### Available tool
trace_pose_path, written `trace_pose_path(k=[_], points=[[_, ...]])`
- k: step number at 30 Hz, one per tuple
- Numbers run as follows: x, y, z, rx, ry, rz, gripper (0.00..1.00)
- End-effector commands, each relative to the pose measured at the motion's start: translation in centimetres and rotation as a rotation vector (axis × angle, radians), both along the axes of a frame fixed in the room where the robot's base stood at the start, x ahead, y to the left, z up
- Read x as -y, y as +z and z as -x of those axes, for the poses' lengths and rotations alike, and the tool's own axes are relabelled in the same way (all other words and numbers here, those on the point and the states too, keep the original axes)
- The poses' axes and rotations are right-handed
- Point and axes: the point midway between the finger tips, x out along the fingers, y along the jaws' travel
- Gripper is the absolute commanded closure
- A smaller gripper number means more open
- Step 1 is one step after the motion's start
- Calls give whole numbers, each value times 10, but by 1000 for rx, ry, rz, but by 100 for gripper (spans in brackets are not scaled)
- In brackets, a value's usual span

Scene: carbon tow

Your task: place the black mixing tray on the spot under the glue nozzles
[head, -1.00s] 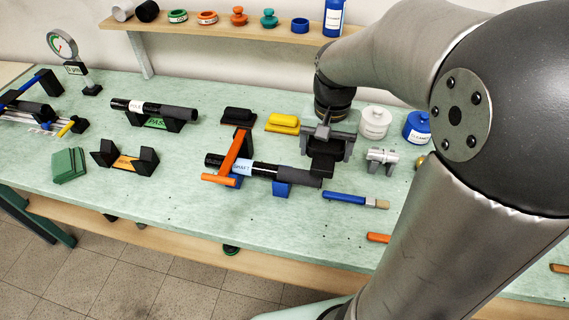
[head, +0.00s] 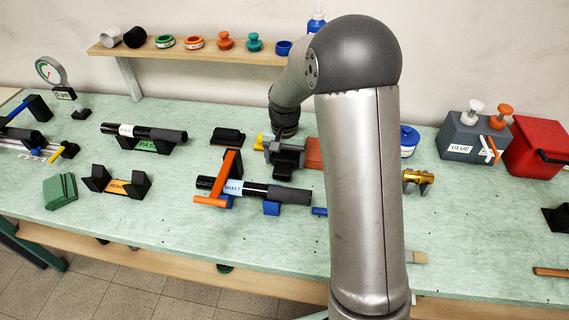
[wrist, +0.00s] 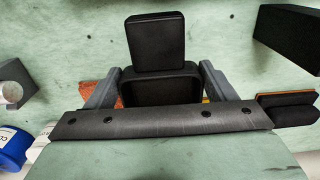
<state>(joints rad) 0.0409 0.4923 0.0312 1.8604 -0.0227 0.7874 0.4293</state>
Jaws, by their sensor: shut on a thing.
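My gripper (head: 286,150) is shut on a black tray-like piece (head: 288,166), held above the table near the middle of the head view. In the wrist view the piece shows a flat black pad (wrist: 155,42) and a hollow-looking black body (wrist: 160,86) between the two grey fingers. A dark bar hides its lower part. The grey glue box (head: 462,140), labelled GLUE, stands at the back right with white and orange plungers. Its white and orange nozzles (head: 489,150) stick out at the front right, well to the right of my gripper. I cannot make out a marked spot below them.
A red box (head: 540,148) stands right of the glue box. A blue jar (head: 408,140) and a brass part (head: 417,178) are beside my arm. Bare table lies in front of the glue box.

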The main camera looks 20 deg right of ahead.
Motion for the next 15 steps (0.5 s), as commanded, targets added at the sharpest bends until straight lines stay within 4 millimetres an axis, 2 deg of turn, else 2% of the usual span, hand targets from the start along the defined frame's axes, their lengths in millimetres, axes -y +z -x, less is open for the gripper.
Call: trace_pose_path(k=[6,15], points=[[0,-30,-1,-4,0,1,46],[0,-34,-1,-1,0,0,46]])
